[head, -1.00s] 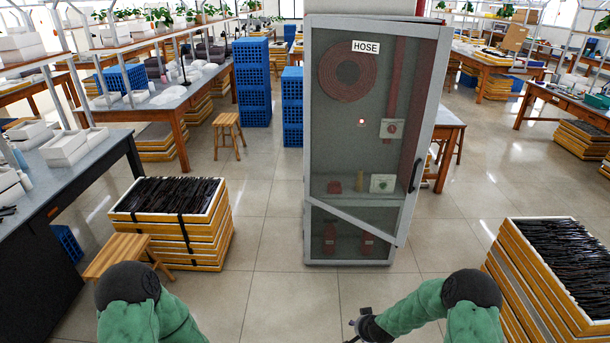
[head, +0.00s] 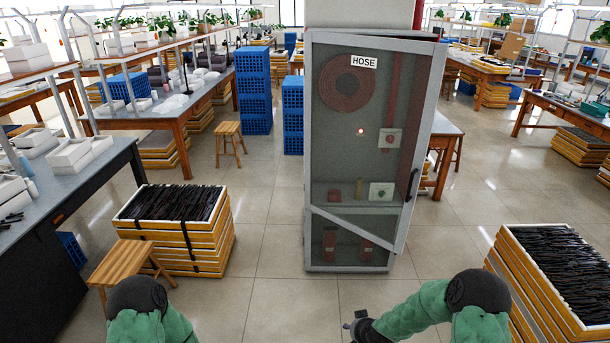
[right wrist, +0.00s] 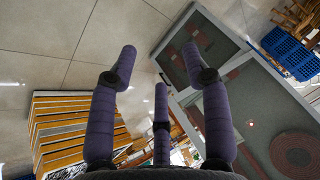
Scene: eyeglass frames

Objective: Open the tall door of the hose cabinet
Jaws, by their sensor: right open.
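The grey hose cabinet (head: 348,270) stands upright in the middle of the head view. Its tall glazed door (head: 424,120) stands ajar, its right edge swung out towards me and its lower edge slanting across the cabinet front. A dark upright handle (head: 412,185) is on the door's right edge. The cabinet also shows, tilted, in the right wrist view (right wrist: 262,95). My right gripper (head: 359,326) is low in front of the cabinet, apart from it. In the right wrist view its fingers (right wrist: 158,65) are spread and empty. My left gripper is out of view.
Behind the glass are a red hose reel (head: 347,83) and small items on a shelf. Stacked crates stand at left (head: 172,232) and right (head: 555,290). A wooden stool (head: 128,262) is at lower left. Tiled floor before the cabinet is clear.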

